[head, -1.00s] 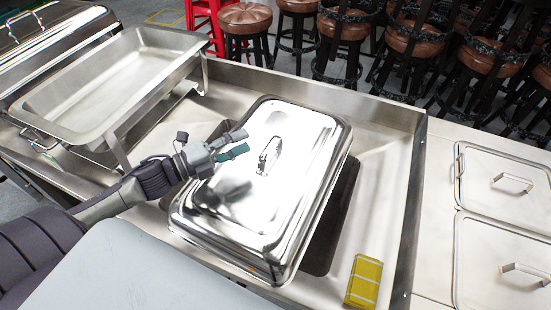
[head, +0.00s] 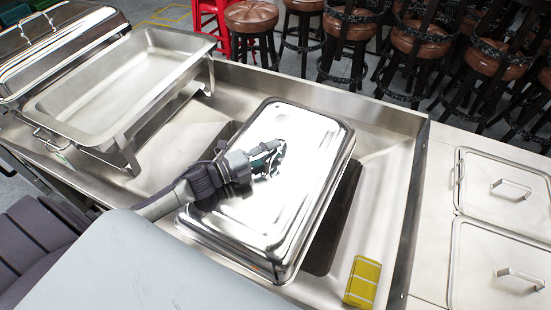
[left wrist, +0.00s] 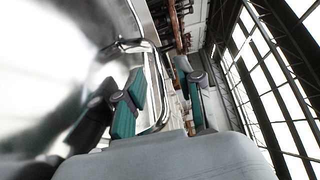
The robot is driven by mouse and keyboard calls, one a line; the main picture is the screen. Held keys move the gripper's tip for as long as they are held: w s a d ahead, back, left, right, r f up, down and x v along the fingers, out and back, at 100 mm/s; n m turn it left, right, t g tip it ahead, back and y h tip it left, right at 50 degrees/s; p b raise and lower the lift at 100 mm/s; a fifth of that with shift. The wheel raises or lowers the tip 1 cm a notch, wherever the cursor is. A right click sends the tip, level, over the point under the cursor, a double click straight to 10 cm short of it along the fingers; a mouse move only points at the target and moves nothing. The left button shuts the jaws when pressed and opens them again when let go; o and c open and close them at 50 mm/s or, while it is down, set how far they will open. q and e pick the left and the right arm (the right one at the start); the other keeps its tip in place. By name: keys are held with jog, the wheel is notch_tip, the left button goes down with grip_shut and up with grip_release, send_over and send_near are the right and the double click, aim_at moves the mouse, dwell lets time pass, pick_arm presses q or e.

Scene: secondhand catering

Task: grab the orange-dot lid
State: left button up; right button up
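The shiny steel lid (head: 300,215) lies tilted across the sink basin in the middle of the head view. An orange dot on it is too small to make out surely. My left gripper (head: 268,160) is over the lid's top at its handle, which it mostly hides in the head view. In the left wrist view the gripper's teal-padded fingers (left wrist: 158,98) are apart. The curved handle (left wrist: 155,62) shows in the gap between them, and I see no clear grip on it. My right gripper is not in view.
A yellow sponge-like block (head: 363,281) lies in the sink at the lower right. An open chafing dish (head: 125,85) stands at the left beside a lidded one (head: 50,45). Lidded pans (head: 500,265) are set in the right counter. Stools stand behind.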

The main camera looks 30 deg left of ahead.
pick_arm(q)
grip_shut()
dwell(0.3)
jog(key=shift+r, duration=0.15)
jog(key=shift+w+r, duration=0.1)
jog(key=shift+r, duration=0.05)
